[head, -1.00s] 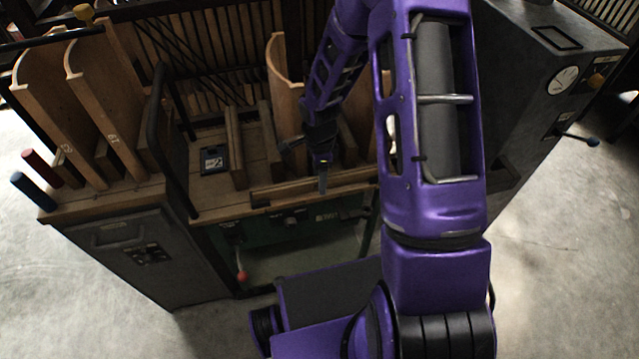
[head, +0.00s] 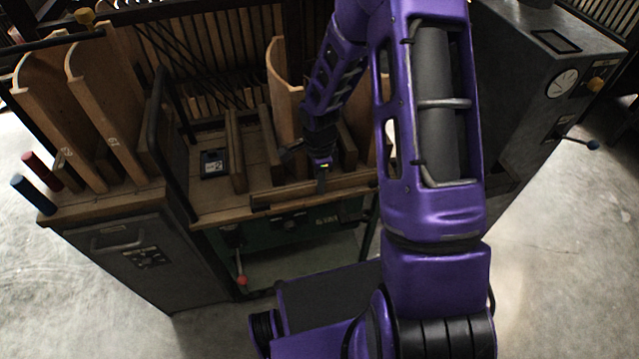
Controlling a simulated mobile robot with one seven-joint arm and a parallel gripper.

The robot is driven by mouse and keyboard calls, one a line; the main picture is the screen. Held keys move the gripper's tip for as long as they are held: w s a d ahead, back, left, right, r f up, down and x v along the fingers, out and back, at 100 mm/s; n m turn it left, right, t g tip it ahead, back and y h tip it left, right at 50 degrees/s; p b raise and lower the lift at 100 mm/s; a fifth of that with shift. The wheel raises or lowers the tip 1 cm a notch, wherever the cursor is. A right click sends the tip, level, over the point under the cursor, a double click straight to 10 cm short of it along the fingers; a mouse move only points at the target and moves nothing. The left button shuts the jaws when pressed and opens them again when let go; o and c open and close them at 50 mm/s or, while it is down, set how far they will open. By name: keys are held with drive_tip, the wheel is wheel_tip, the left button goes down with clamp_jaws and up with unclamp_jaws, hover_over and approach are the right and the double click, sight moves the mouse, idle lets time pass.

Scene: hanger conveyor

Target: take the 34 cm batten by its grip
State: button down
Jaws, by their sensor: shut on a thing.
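My gripper (head: 322,184) reaches down at the front of the wooden bench and is shut on a wooden batten (head: 283,194). The batten lies nearly level along the bench's front edge, running left and right of the fingers. A dark piece shows at its left end. The fingers are small and dark here, so the exact hold on the grip is hard to see. I cannot read the batten's length, nor tell whether it touches the bench top.
Upright wooden boards (head: 236,150) and a dark labelled block (head: 213,163) stand behind. Tall curved wooden panels (head: 112,110) and red and blue handles (head: 33,194) are at left. A grey cabinet with a gauge (head: 562,83) stands at right. Open floor lies in front.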

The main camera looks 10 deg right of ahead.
wheel_tip(320, 180, up, 28)
drive_tip(key=p, duration=0.3)
idle(0.5)
